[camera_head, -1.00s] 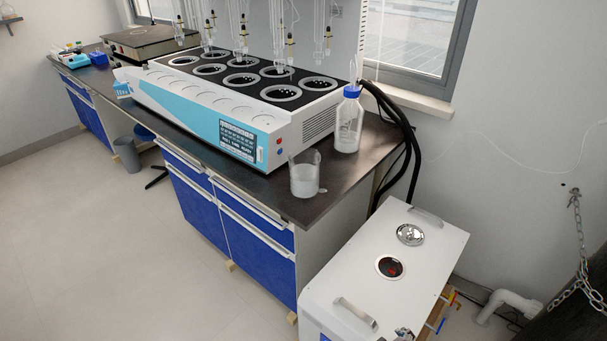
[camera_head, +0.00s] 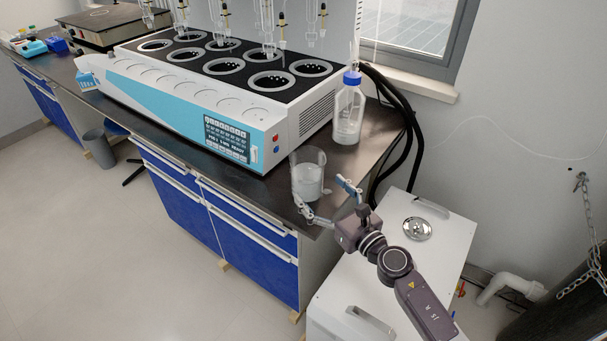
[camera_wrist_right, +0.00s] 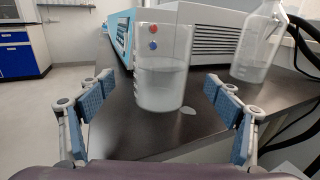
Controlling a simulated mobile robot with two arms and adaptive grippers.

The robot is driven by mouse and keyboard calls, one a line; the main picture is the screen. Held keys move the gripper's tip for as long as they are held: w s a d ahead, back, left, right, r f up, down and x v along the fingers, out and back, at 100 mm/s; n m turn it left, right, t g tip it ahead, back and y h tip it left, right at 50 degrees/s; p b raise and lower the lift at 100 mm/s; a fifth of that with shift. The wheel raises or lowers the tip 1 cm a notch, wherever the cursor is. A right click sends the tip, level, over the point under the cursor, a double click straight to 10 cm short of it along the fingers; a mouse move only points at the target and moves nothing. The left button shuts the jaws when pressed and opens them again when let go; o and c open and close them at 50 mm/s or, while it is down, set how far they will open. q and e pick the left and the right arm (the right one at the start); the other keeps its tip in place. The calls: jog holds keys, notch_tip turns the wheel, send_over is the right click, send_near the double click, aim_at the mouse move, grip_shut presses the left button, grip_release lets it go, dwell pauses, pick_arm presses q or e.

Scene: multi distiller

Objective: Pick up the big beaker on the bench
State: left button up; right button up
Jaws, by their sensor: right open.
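The big beaker (camera_head: 307,176) is clear glass with a pale content and stands upright near the bench's right front corner. In the right wrist view the beaker (camera_wrist_right: 161,80) is ahead, between the two finger lines. My right gripper (camera_head: 327,200) is open, with its blue-padded fingers spread at the near right side of the beaker. In the right wrist view the open gripper (camera_wrist_right: 160,105) shows a gap between each pad and the glass, and it holds nothing. My left gripper is not in view.
A blue-capped bottle (camera_head: 348,112) stands behind the beaker to the right. The large white and blue distiller (camera_head: 215,100) fills the bench (camera_head: 240,178) to the left. Black hoses (camera_head: 402,125) hang at the bench's right end. A white unit (camera_head: 440,235) stands lower right.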

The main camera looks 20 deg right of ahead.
jog(key=shift+x, duration=1)
jog(key=x, duration=0.4)
jog(key=shift+w+f, duration=0.2)
jog(key=shift+w, duration=0.25)
jog(key=c, duration=1.9)
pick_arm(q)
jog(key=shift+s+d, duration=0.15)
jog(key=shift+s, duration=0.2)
pick_arm(e)
jog(key=shift+o, duration=0.2)
jog(key=shift+r, duration=0.1)
